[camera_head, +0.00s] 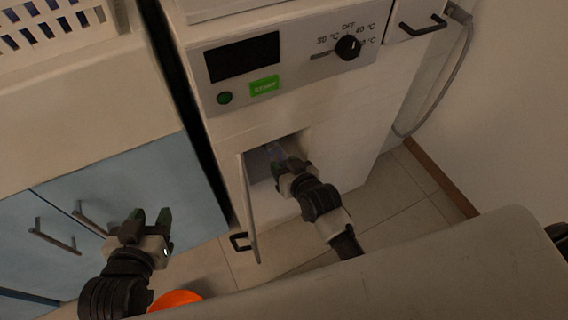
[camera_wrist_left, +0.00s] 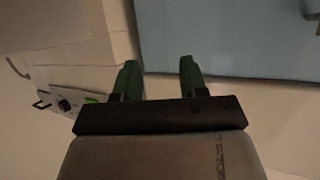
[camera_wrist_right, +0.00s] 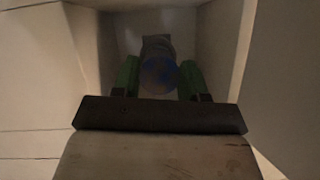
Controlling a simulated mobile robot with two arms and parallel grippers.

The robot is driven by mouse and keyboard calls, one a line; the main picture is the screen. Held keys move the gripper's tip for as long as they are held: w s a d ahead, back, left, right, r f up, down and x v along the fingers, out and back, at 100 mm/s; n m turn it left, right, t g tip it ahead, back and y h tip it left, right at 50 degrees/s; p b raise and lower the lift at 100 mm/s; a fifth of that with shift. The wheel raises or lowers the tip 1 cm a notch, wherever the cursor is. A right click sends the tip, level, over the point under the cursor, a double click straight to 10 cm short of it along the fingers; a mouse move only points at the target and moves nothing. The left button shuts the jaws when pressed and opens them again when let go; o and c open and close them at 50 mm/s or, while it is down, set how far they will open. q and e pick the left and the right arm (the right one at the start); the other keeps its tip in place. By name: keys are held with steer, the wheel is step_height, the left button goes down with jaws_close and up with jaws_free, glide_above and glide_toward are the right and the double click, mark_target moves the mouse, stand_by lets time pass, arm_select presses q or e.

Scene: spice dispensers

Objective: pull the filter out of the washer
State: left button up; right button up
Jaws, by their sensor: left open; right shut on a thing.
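The white washer (camera_head: 350,110) stands in the middle of the head view, with its small lower hatch door (camera_head: 250,205) swung open on the left. The filter (camera_wrist_right: 158,72) shows in the right wrist view as a bluish round piece with a grey part behind it, inside the dark hatch recess. My right gripper (camera_head: 281,166) is at the hatch opening, its green fingers shut on the filter; the grip itself is dim. My left gripper (camera_head: 151,215) is open and empty, left of the washer; its green fingers also show apart in the left wrist view (camera_wrist_left: 160,80).
A blue cabinet (camera_head: 130,185) with handles stands left of the washer. A white basket (camera_head: 60,35) sits on the counter above it. An orange round object (camera_head: 176,298) is low, near my left arm. A grey hose (camera_head: 440,90) runs down at the right.

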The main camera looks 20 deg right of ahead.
arm_select(q)
steer(key=shift+s+a+f+g+y+p, duration=0.35)
steer(key=shift+s+f+g, duration=0.2)
steer(key=shift+g, duration=0.15)
arm_select(e)
steer(key=shift+s, duration=0.45)
steer(key=shift+s+d, duration=0.1)
steer(key=shift+s, duration=0.05)
arm_select(q)
steer(key=s+f+g, duration=0.1)
steer(key=s+a+f+g, duration=0.1)
steer(key=shift+s+f+g+y+p, duration=0.15)
steer(key=shift+s+g+y+p, duration=0.1)
steer(key=shift+s+g+p, duration=0.15)
arm_select(e)
steer(key=shift+s+d, duration=0.15)
steer(key=shift+s, duration=0.5)
arm_select(q)
steer(key=shift+s+a+f+g+p, duration=0.2)
steer(key=shift+s+g, duration=0.1)
steer(key=shift+s, duration=0.1)
steer(key=shift+s+a+f+g+p, duration=0.1)
steer(key=shift+s+a+f+g, duration=0.05)
steer(key=shift+s+g, duration=0.2)
arm_select(e)
steer(key=shift+s+d, duration=0.1)
steer(key=shift+s, duration=0.4)
